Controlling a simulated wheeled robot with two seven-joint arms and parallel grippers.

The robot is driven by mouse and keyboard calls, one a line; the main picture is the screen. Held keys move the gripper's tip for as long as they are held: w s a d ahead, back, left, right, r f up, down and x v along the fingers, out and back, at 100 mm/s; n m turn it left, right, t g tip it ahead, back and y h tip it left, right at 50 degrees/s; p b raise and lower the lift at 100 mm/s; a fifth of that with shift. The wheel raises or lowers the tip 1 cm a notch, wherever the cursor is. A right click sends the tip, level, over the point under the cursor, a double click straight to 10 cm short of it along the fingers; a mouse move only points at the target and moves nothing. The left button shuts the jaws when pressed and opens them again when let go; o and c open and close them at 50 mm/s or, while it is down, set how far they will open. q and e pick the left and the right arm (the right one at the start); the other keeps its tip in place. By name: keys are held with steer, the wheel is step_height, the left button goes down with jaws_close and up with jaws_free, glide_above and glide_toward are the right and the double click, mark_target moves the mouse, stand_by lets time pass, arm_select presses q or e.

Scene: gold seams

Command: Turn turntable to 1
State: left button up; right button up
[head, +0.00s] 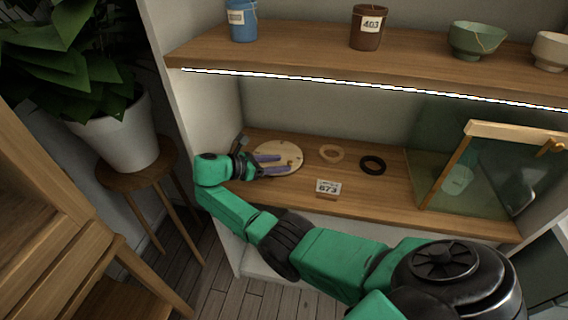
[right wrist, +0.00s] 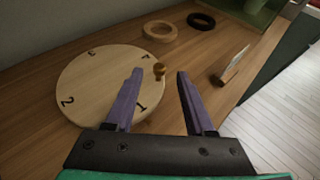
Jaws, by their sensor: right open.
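The turntable (head: 284,150) is a round pale wooden disc on the lower shelf of the cabinet. In the right wrist view, the disc (right wrist: 92,82) has dark numerals near its rim, with the 1 closest to my gripper and the 2 at the left. A small brown knob (right wrist: 159,70) stands at its right edge. My right gripper (right wrist: 158,72) is open, with its purple fingers either side of the knob near their tips; I cannot tell whether they touch it. In the head view, the right gripper (head: 279,163) reaches over the disc from the left. My left gripper is out of view.
A glass-panelled case (head: 485,175) stands further right. The upper shelf (head: 300,52) overhangs. A potted plant (head: 118,130) stands left.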

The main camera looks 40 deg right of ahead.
steer(key=b+v, duration=0.2)
steer(key=v, duration=1)
steer(key=shift+f, duration=0.15)
